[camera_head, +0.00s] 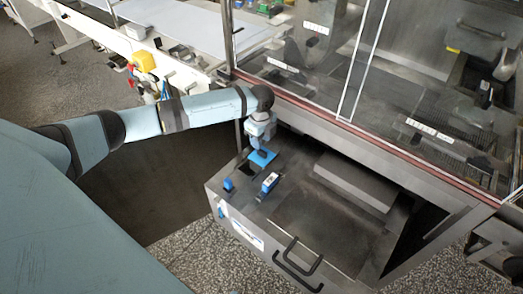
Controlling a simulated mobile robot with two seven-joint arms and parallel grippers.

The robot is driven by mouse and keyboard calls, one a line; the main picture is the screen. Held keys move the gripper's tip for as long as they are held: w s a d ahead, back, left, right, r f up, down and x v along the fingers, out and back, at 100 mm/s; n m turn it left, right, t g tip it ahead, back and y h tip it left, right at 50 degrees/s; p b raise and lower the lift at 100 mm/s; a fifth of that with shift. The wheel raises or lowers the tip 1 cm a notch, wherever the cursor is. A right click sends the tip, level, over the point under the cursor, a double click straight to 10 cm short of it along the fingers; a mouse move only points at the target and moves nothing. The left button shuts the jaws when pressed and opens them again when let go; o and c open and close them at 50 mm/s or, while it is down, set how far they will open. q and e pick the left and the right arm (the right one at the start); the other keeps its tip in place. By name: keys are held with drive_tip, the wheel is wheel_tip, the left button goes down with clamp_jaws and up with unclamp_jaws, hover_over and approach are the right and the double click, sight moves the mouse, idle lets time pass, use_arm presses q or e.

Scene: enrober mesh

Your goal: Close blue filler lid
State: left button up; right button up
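The blue filler lid (263,158) is a small bright blue plate on the top left of the pulled-out steel unit. A dark square patch, perhaps the filler opening, lies just beside it at its lower left. The lid looks tilted, but I cannot tell its exact angle. My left gripper (262,150) points down right at the lid and seems to touch it or hover just over it. Its fingers are too small and dark to tell whether they are open or shut. My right gripper is not in view.
A blue block with a white label (270,182) and a small blue knob (228,184) stand near the lid. Black handles (298,262) stick out at the unit's front. Transparent guard panels (305,45) stand behind my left arm. A white conveyor (185,25) is at the back left.

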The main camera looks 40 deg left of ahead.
sight(262, 154)
use_arm(q)
drive_tip(key=shift+f, duration=2.8)
clamp_jaws()
